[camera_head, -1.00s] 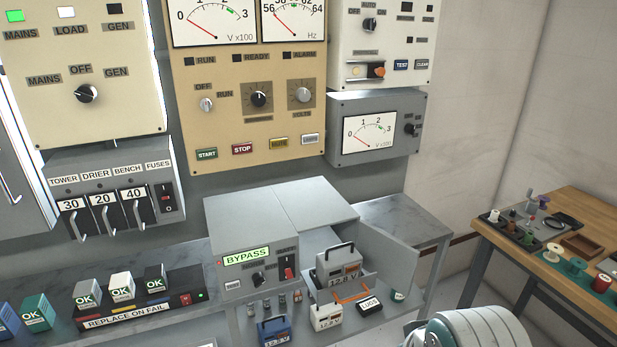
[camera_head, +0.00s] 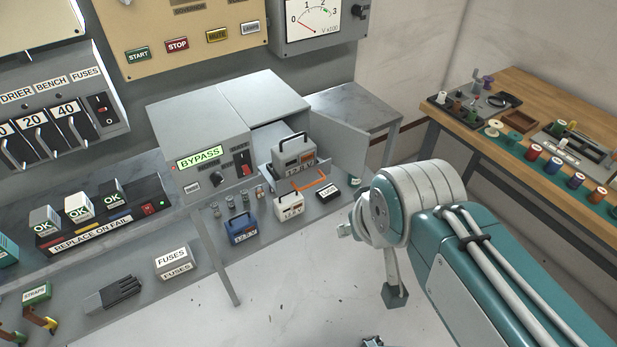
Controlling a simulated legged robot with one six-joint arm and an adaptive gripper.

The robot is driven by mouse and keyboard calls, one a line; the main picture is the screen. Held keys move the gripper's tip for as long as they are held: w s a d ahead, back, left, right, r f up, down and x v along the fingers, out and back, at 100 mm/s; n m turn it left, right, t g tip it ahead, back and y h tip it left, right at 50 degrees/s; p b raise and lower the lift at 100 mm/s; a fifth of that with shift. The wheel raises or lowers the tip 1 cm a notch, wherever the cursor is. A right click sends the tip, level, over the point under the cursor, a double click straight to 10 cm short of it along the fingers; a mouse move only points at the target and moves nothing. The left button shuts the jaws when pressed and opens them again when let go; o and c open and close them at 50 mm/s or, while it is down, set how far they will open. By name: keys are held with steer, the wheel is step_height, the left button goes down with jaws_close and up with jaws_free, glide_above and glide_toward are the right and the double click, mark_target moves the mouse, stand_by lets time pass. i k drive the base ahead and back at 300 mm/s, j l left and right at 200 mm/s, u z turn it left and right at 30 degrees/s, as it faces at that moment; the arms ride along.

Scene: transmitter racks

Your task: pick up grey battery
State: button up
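The grey battery (camera_head: 295,160), with a black carry handle and a 12.8 V label, stands upright in the open compartment of the grey BYPASS cabinet (camera_head: 265,92). An orange bar (camera_head: 309,182) is at its front. My gripper (camera_head: 369,263) is to the right of and nearer than the battery, clear of it. Its two grey-tipped fingers appear spread, with nothing seen between them; its body is partly hidden by my arm.
A white battery (camera_head: 289,208), a blue battery (camera_head: 242,231) and a black LUGS box (camera_head: 327,191) sit on the lower shelf in front. The cabinet's open door (camera_head: 338,147) stands right of the battery. A wooden bench (camera_head: 480,145) with spools is at right.

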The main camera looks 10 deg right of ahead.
mark_target(287, 157)
steer(key=i+u, duration=0.25)
steer(key=i, duration=0.2)
steer(key=i+l+u, duration=0.15)
steer(key=i+u, duration=0.15)
steer(key=i, duration=0.2)
